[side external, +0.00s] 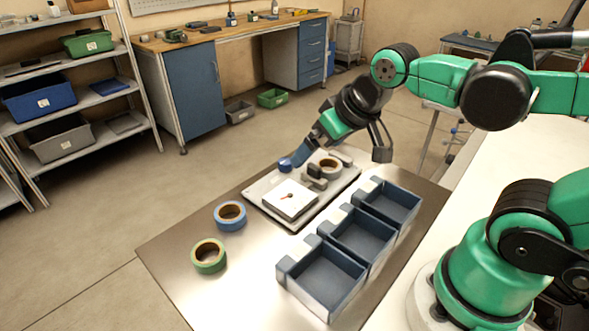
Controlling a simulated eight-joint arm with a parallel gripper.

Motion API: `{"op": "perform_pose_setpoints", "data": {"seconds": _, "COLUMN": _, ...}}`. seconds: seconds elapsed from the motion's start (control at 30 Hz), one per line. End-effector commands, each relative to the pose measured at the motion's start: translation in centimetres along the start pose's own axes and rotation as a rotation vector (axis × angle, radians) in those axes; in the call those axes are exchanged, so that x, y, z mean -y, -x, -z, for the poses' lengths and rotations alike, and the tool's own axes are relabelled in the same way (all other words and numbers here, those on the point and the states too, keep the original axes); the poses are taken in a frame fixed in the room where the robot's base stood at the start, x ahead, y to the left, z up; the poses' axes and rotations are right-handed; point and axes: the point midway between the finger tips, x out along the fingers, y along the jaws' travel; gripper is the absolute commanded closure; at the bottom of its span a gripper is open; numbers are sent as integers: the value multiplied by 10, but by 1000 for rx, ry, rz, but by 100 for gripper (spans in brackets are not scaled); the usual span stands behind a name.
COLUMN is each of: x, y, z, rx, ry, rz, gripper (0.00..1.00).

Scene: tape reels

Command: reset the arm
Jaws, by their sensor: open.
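My gripper (352,153) hangs over the far part of the steel table plate, above a light tray (262,190). Its fingers are spread apart with nothing seen between them. On the tray is a pale square block with a small red mark (290,201). Behind it are a dark upright piece, a tan-cored tape reel (330,166) and a small blue object (286,165). A blue tape reel (230,216) and a green tape reel (208,257) lie flat on the steel plate (180,245), left of the tray.
Three open blue bins, near (325,280), middle (362,236) and far (395,202), stand in a row right of the tray and look empty. A shelf rack (70,90) and workbench (225,65) stand behind. The plate's left front is clear.

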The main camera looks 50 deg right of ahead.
Motion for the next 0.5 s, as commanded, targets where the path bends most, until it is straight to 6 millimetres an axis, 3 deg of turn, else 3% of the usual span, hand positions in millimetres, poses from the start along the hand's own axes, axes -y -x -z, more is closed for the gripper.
{"op": "perform_pose_setpoints", "data": {"seconds": 0.13, "x": 8, "y": -1, "z": -9, "rx": -50, "ry": 63, "rz": 18, "gripper": 0}}
{"op": "perform_pose_setpoints", "data": {"seconds": 0.5, "x": 8, "y": -1, "z": -10, "rx": -57, "ry": 71, "rz": 20, "gripper": 0}}
